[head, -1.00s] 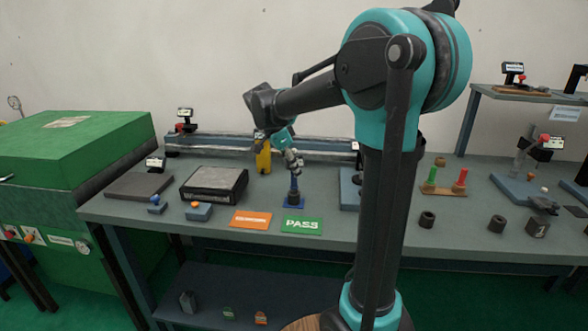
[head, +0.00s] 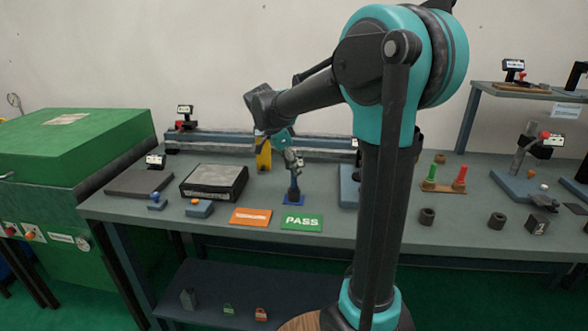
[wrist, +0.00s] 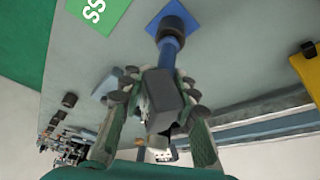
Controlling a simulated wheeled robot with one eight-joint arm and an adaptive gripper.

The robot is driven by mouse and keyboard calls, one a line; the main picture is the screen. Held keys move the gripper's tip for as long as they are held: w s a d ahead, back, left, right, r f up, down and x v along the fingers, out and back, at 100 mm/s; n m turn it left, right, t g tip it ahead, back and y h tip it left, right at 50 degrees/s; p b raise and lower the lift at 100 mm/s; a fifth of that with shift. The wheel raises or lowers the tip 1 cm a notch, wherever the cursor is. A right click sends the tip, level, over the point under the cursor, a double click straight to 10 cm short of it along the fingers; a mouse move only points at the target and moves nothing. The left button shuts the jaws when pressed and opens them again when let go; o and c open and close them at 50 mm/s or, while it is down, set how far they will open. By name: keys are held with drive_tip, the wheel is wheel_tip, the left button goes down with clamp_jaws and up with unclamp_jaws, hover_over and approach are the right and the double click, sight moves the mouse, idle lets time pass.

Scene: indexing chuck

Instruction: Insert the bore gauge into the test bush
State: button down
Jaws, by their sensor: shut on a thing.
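In the wrist view, my gripper (wrist: 152,100) is shut on the grey block-like handle of the bore gauge (wrist: 170,55). The gauge's blue shaft reaches from the handle to a dark round bush (wrist: 173,24), which sits on a blue square pad (wrist: 152,22). The shaft's end meets the bush, but I cannot tell how deep it goes. In the head view, my gripper (head: 293,160) is above the gauge (head: 294,182), which stands about upright over the blue pad (head: 285,202). The bush is small and dark there.
The green PASS card (head: 302,222) and an orange card (head: 250,216) lie in front of the pad. A yellow part (head: 263,158) and a long rail (head: 215,142) are behind. Loose dark rings (head: 427,216) lie at right.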

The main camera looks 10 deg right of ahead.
drive_tip(key=shift+f, duration=0.45)
idle(0.4)
idle(0.9)
drive_tip(key=c, duration=1.1)
unclamp_jaws()
drive_tip(key=shift+o, duration=0.2)
